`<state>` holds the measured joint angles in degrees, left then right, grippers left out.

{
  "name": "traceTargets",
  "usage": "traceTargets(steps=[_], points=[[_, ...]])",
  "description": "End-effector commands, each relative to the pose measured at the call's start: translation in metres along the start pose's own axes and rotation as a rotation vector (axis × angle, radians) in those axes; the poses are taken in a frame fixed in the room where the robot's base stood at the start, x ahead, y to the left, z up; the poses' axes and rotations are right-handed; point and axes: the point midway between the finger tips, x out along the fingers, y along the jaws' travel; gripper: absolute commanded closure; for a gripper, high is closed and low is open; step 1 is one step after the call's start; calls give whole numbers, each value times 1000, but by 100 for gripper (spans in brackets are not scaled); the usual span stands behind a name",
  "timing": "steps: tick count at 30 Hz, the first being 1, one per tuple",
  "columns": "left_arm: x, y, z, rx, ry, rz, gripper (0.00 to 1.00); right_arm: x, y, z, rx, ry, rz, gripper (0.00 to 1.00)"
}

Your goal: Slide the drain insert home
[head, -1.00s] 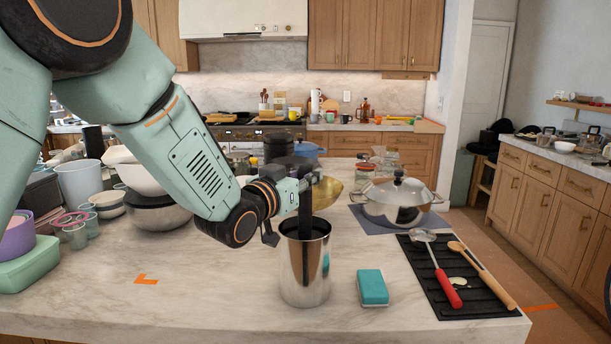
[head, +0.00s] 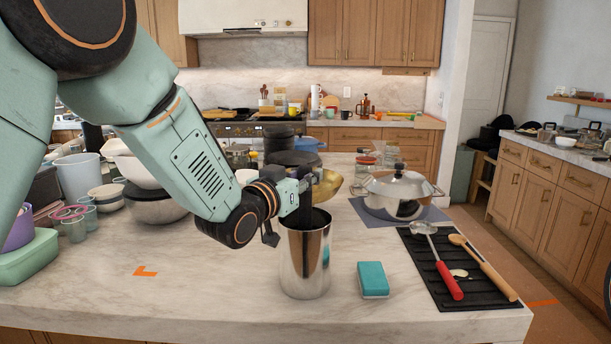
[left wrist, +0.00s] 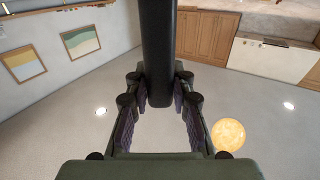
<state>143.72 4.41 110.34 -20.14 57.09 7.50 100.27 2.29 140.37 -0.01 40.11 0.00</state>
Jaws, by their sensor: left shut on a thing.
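My left gripper (head: 304,194) is over the mouth of a tall polished steel cylinder (head: 305,265) that stands upright on the counter. It is shut on a dark upright piece (left wrist: 158,45), seemingly the drain insert, which runs between the fingertips in the left wrist view. In the head view the fingers and the dark piece merge, and the piece's lower part reaches into the dark mouth of the cylinder. How deep it sits is hidden by the steel wall. My right gripper is not in view.
A teal sponge (head: 373,280) lies right of the cylinder. A black mat (head: 478,298) holds a red-handled ladle and a wooden spoon. A lidded pot (head: 397,195) stands behind. Bowls and tubs crowd the left.

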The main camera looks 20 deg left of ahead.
Motion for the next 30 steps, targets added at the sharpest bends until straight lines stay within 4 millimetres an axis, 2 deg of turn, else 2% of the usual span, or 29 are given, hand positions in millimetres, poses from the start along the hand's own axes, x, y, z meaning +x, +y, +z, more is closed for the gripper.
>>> traceTargets(steps=[30], points=[[0, 0, 22, 0, 2, 0, 100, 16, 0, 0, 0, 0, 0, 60]])
